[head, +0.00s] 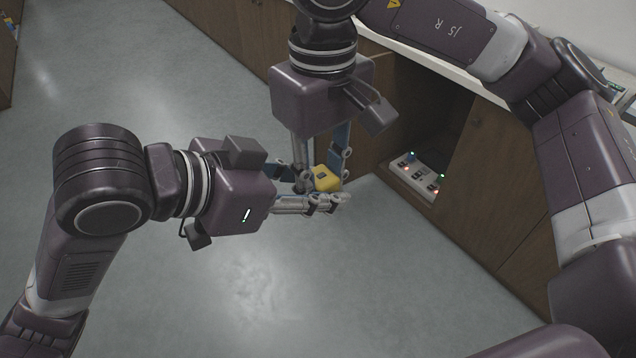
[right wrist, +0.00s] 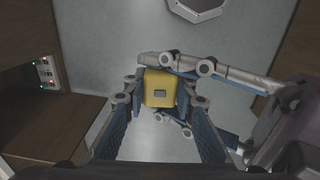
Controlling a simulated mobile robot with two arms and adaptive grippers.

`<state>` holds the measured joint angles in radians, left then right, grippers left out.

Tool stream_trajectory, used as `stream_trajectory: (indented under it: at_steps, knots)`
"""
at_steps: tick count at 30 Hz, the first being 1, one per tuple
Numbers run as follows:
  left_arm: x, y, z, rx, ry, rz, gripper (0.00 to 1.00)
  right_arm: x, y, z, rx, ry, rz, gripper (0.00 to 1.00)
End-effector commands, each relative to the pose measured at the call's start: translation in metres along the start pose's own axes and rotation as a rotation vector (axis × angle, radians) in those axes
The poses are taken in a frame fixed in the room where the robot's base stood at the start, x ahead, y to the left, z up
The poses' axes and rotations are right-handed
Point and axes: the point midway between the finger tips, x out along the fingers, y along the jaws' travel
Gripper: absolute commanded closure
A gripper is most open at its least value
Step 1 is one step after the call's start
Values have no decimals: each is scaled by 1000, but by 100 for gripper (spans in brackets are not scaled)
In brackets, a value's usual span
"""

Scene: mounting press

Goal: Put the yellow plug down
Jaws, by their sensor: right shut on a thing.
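The yellow plug (head: 326,178) is a small block with a dark rectangle on its face, held in the air. My right gripper (head: 322,172) comes down from above and is shut on the plug. In the right wrist view the plug (right wrist: 160,90) sits between the blue-backed fingers of that gripper (right wrist: 162,96). My left gripper (head: 318,188) comes in from the left with its fingers apart, one on either side of the plug. Whether the left fingers touch the plug is hard to tell.
A power strip (head: 414,176) with lit red and green lights lies in an open recess of the wooden cabinet (head: 478,190), right of the grippers. It also shows in the right wrist view (right wrist: 44,73). The grey floor (head: 250,300) is clear.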

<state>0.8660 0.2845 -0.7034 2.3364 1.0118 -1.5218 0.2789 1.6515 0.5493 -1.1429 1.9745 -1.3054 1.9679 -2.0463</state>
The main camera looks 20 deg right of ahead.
Motion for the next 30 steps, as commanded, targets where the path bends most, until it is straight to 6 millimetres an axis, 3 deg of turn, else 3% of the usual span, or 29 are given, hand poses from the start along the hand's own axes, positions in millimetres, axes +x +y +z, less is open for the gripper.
stream_trajectory:
  at_steps: [1,7,8,13,23,30]
  knots:
    - [0,0,0,0,0,-1,74,0,0,0,0,0,0,100]
    - [0,-2,0,-1,0,-4,96,0,0,1,-2,-2,0,100]
    - [0,-2,0,-1,0,-4,96,0,0,1,-2,-3,0,72]
    - [0,-1,0,-1,0,-3,96,0,0,1,-2,-2,0,54]
    - [0,0,0,0,1,-1,96,-3,0,0,0,0,0,54]
    - [0,0,0,0,1,-1,96,-40,0,-1,1,3,2,54]
